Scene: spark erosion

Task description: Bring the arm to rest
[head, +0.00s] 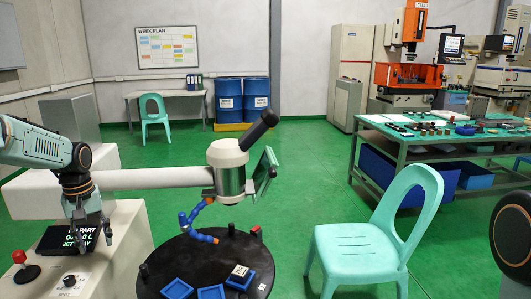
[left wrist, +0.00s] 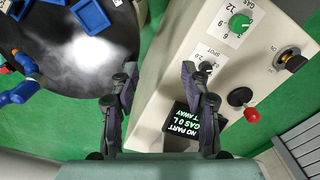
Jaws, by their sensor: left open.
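My left gripper (head: 89,240) is open and empty over the pale machine console (head: 122,240), in front of its dark display (head: 58,238). In the left wrist view the two dark fingers of my left gripper (left wrist: 158,73) stand wide apart, with the console and part of the round black table between and beyond them. The display (left wrist: 180,128) there reads "NO PART, GAS 0 L, JET AWAY", partly behind one finger. The fingers seem to hold nothing. My right gripper is out of view; only a dark round joint of my own shows at the right edge.
A chair (head: 362,250) stands right.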

